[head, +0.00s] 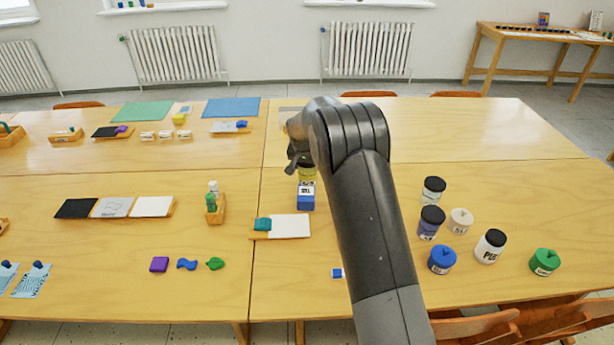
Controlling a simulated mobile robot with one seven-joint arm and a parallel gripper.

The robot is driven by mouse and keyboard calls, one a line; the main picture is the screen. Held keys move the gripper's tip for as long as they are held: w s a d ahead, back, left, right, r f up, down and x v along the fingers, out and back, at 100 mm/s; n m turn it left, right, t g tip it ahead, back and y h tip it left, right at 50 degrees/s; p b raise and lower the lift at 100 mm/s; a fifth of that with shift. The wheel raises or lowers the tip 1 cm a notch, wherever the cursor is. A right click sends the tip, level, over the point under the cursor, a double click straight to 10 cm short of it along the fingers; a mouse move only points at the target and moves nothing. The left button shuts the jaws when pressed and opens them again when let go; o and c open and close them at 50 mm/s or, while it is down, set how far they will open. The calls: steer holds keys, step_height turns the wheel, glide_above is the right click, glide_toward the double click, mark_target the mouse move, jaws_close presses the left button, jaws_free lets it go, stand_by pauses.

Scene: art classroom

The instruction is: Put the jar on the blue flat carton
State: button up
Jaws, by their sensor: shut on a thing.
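My gripper (298,163) is in the middle of the table in the head view, partly hidden by my own wrist and arm. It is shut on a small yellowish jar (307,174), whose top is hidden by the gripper. A blue carton (306,201) with a white label shows directly below the jar in the picture. The jar's lower edge meets the carton's upper edge in this view; I cannot tell whether they touch or a gap is left.
A wooden board (290,227) with a teal block lies just in front of the carton. Several paint jars, among them a white one (490,247), stand to the right of my arm. A bottle caddy (215,208) is at left. The table's back right is clear.

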mark_target(307, 175)
steer(key=shift+w+a+f, duration=0.1)
steer(key=shift+a+f, duration=0.15)
steer(key=shift+f, duration=1.9)
steer(key=shift+f, duration=0.1)
steer(key=o, duration=1.3)
steer(key=shift+c, duration=0.2)
